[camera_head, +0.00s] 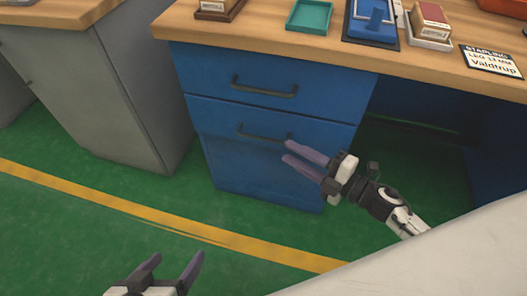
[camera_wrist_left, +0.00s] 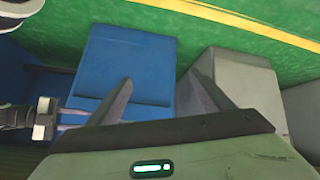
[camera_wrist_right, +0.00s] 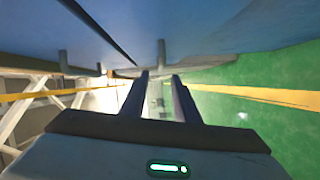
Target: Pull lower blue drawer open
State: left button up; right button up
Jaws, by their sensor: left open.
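The blue cabinet under the desk has an upper drawer (camera_head: 215,70) and a lower drawer (camera_head: 215,115), each with a dark bar handle. The lower drawer looks shut or nearly so; I cannot tell exactly. My right gripper (camera_head: 287,151) is open at the right end of the lower handle (camera_head: 258,135). In the right wrist view, a handle post (camera_wrist_right: 161,52) shows just ahead of the gap between the fingers (camera_wrist_right: 160,75), with no clear grip on it. My left gripper (camera_head: 175,262) is open and empty above the floor, well away from the cabinet.
The wooden desktop (camera_head: 270,37) above holds a teal tray (camera_head: 309,17), a blue item, small boxes and a sign (camera_head: 491,61). A grey cabinet (camera_head: 100,90) stands at the left. The green floor (camera_head: 60,225) with a yellow line (camera_head: 110,199) is clear before the drawers.

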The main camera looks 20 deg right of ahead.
aim_at(263, 138)
jog(key=shift+n, duration=0.3)
jog(key=b+x, duration=0.2)
jog(key=x, duration=0.8)
jog(key=shift+w+a, duration=0.1)
jog(key=shift+a, duration=0.05)
grip_shut()
